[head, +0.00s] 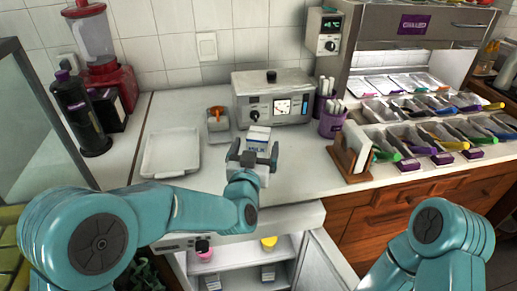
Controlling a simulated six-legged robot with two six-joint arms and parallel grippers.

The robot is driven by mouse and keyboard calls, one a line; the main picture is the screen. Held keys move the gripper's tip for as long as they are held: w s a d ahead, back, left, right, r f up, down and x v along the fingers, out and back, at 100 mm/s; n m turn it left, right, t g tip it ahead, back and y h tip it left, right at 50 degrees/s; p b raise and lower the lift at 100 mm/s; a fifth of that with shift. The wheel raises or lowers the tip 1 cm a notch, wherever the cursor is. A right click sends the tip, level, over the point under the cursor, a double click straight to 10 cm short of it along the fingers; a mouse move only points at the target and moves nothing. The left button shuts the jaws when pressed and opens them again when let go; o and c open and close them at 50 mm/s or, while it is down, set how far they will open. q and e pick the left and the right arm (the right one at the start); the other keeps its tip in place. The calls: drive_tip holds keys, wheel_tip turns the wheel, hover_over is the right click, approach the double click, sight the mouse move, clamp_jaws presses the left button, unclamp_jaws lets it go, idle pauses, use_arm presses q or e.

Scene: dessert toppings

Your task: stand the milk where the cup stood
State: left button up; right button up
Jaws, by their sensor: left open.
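The milk (258,135) is a white carton with a grey top and dark lettering, upright at the front middle of the white counter. My left gripper (254,155) is open, with its dark fingers at the left and right of the carton. I cannot tell whether they touch it. My left gripper and wrist hide the carton's lower part. I cannot tell which cup the task means or where it stood. A pink cup (205,254) and a yellow cup (268,243) are in the open cabinet below. My right gripper is out of view; only its arm shows.
A white tray (171,154) lies to the left. A small grey holder with an orange item (218,122) and a metal machine (274,98) stand behind. A wooden holder (350,152) and topping bins (440,128) are at the right. The counter between carton and wooden holder is clear.

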sight(261, 128)
use_arm(q)
drive_tip(key=w, duration=0.2)
drive_tip(key=w+p, duration=0.1)
drive_tip(key=w+d, duration=0.1)
drive_tip(key=w, duration=0.1)
drive_tip(key=shift+w, duration=0.35)
clamp_jaws()
drive_tip(key=shift+r, duration=0.1)
